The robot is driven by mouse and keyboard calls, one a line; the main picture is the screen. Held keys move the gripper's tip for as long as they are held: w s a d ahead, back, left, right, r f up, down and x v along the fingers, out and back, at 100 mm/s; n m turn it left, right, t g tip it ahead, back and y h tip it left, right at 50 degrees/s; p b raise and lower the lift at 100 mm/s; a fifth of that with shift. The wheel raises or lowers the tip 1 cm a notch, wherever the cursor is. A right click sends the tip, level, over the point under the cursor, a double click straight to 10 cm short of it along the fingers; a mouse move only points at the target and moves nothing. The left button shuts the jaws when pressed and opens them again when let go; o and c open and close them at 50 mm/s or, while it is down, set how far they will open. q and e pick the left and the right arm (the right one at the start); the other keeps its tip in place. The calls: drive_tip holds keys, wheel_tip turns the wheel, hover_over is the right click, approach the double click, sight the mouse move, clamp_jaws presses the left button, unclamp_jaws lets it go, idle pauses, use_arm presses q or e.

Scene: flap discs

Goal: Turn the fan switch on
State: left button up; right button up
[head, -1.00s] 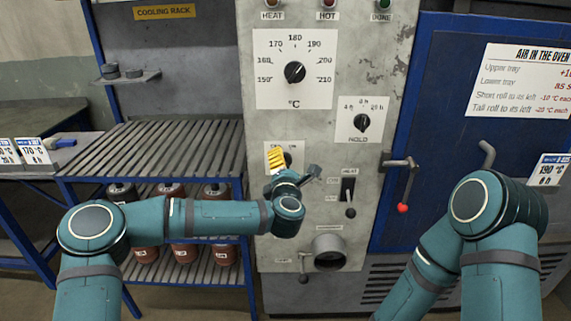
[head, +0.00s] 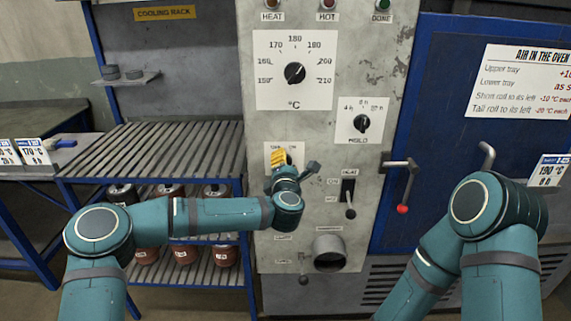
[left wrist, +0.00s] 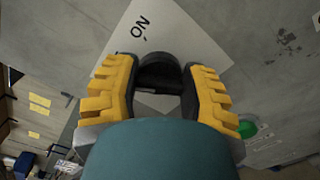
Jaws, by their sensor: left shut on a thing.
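The fan switch is a black rotary knob (left wrist: 160,72) on a white plate (head: 270,150) on the grey oven panel. In the left wrist view my left gripper (left wrist: 162,92) is shut on the knob. In the head view the gripper hides most of the knob, so its pointing is unclear. My right gripper is out of view.
A HEAT lever switch (head: 349,197) stands just right of the gripper. The HOLD dial (head: 362,123) and temperature dial (head: 295,73) are above. A round port (head: 329,252) is below. The blue door's handle (head: 402,180) is at the right, a slatted rack (head: 160,150) at the left.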

use_arm(q)
drive_tip(key=shift+r+m, duration=0.1)
drive_tip(key=shift+m, duration=1)
drive_tip(key=m, duration=0.3)
drive_tip(key=shift+m, duration=0.3)
drive_tip(key=m, duration=0.6)
drive_tip(key=shift+b, duration=0.3)
drive_tip(key=shift+f, duration=0.2)
drive_tip(key=o, duration=1.2)
drive_tip(key=shift+s, duration=0.1)
